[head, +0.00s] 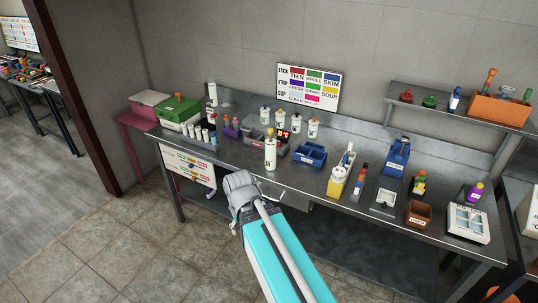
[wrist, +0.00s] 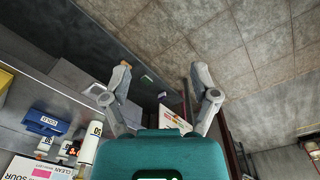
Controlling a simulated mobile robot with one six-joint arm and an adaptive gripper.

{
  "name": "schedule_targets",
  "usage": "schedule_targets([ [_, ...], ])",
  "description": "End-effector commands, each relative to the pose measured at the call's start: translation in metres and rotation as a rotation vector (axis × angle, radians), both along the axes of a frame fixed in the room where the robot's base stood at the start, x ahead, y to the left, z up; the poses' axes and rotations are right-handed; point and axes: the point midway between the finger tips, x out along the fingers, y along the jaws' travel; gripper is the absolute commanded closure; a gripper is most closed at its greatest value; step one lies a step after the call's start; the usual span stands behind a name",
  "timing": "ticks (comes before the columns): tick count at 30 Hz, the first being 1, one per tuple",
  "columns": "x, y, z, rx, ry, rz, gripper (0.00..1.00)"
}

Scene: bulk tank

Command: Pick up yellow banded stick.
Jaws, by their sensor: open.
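I cannot make out a yellow band on any stick for certain. My gripper (head: 238,183) hangs in front of the bench, left of and nearer than that bottle. In the wrist view its two fingers (wrist: 162,80) are spread wide with nothing between them.
A blue tray (head: 310,156) and a yellow holder with white items (head: 338,182) stand right of the bottle. Grey bins (head: 255,136) stand behind it. An orange crate (head: 498,108) with upright handles sits on the right shelf. A sign board (head: 188,165) hangs on the bench front. The floor before the bench looks clear.

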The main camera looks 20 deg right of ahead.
Motion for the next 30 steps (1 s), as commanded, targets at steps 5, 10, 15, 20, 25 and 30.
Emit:
schedule_targets([
  [5, 0.024, -0.029, -0.010, -0.099, -0.065, 0.079, 0.21],
  [10, 0.064, -0.071, -0.018, -0.295, -0.157, 0.252, 0.21],
  [15, 0.112, -0.120, -0.015, -0.577, -0.221, 0.503, 0.21],
  [20, 0.156, -0.160, -0.001, -0.870, -0.213, 0.772, 0.21],
  [25, 0.199, -0.189, 0.017, -1.185, -0.127, 1.072, 0.21],
  [30, 0.238, -0.205, 0.034, -1.490, 0.044, 1.380, 0.21],
])
